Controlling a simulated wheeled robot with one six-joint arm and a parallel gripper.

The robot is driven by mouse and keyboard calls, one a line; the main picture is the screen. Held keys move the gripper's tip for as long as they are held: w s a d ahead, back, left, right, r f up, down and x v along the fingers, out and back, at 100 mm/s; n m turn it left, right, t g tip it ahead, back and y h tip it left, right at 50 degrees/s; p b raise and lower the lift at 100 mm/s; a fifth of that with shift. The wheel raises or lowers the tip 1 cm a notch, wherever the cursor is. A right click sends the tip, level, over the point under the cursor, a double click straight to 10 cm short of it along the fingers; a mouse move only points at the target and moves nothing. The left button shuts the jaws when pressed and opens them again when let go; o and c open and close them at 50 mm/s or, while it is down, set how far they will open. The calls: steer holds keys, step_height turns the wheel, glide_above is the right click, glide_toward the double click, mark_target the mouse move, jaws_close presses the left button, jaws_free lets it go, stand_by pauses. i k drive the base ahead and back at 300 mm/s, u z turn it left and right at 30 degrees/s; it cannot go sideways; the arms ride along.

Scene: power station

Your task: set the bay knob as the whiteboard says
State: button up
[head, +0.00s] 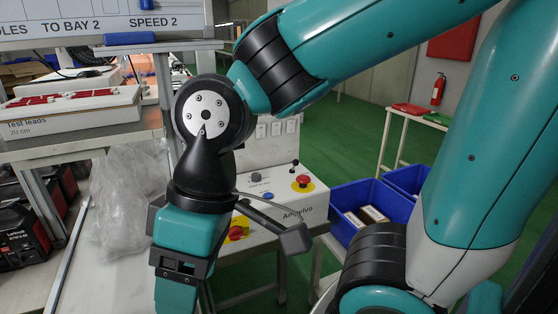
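The whiteboard (100,39) is cut off at the top left; its readable text is "OLES TO BAY 2" and "SPEED 2", with the start cut off. A white control box (292,213) carries a red mushroom button (302,181), a small dark lever (294,163) and small round controls (256,177). I cannot tell which control is the bay knob or read its setting. My arm's teal end hangs in front of the box's left side and hides part of it.
A crumpled clear plastic bag (130,200) lies left of my arm end. A "Test leads" box (70,117) sits on the left shelf. Blue bins (357,205) stand right of the control box. A fire extinguisher (438,89) is at the back right. Green floor lies beyond.

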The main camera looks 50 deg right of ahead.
mark_target(256, 177)
steer(key=z, duration=0.95)
